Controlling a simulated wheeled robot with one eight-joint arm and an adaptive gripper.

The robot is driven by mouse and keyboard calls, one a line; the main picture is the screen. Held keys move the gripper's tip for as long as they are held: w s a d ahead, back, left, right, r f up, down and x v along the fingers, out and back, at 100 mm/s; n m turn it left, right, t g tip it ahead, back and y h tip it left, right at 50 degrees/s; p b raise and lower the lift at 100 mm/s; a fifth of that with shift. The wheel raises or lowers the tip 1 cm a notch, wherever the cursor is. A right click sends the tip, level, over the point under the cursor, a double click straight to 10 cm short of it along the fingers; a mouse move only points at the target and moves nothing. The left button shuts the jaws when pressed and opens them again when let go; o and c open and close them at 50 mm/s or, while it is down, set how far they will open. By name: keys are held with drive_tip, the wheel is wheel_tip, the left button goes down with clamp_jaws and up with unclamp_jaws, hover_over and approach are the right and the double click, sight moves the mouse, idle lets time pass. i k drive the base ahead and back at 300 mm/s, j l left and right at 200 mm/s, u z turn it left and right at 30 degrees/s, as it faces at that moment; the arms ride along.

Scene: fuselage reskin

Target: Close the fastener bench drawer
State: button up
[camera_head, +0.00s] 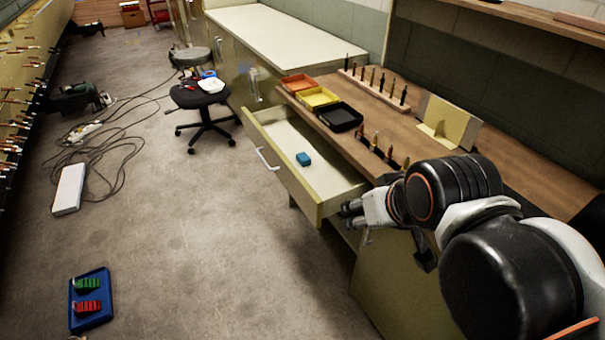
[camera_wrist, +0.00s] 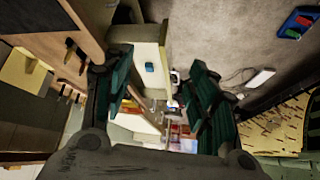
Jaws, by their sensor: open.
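The fastener bench drawer (camera_head: 297,192) stands pulled out from the wooden-topped bench (camera_head: 367,155). Its pale inside is bare except for a small blue block (camera_head: 303,159). A light bar handle (camera_head: 267,160) is on its front panel. My gripper (camera_head: 350,213) is open and empty, beside the drawer's near right end, close to the front corner; I cannot tell whether it touches. In the wrist view the fingers of my gripper (camera_wrist: 160,60) are spread apart, with the drawer (camera_wrist: 150,92) and the blue block (camera_wrist: 150,67) showing between them.
Orange, yellow and black trays (camera_head: 318,98) and a rack of upright tools (camera_head: 375,85) are on the bench. A black stool (camera_head: 200,96) stands beyond the drawer. Cables (camera_head: 105,150), a white box (camera_head: 69,190) and a blue tray (camera_head: 91,300) lie on the floor. Floor before the drawer is clear.

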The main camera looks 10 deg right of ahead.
sight(279, 134)
drive_tip(key=i+j, duration=0.3)
drive_tip(key=j, duration=0.15)
drive_tip(key=i+j, duration=0.35)
drive_tip(key=j, duration=0.15)
drive_tip(key=i+j, duration=0.3)
drive_tip(key=j, duration=0.15)
drive_tip(key=i+j, duration=0.65)
drive_tip(key=j, duration=0.25)
drive_tip(key=z, duration=0.05)
